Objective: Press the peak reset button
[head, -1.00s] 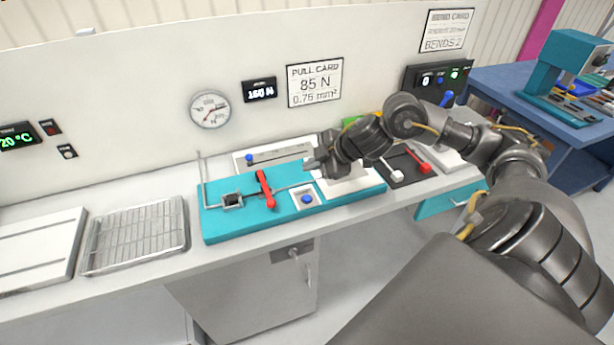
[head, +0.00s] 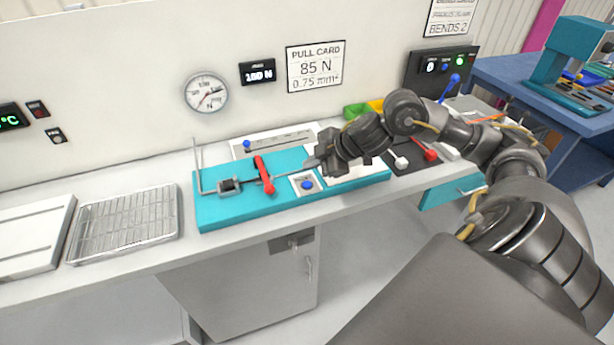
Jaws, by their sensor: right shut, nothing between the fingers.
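A blue round button (head: 307,185) sits on a small white plate at the front of the teal tester base (head: 240,211). It shows no readable label, so I cannot confirm its name. My right gripper (head: 311,164) is shut and empty, just above and behind the button in the picture. A gap shows between fingertips and button. A red lever (head: 264,175) and a dark clamp block (head: 228,186) stand left of the button. My left gripper is out of view.
A dial gauge (head: 206,92) and a pull card (head: 315,66) hang on the wall. A wire rack tray (head: 126,222) lies left of the tester. A dark panel with red and white handles (head: 430,154) is to the right, under my right arm.

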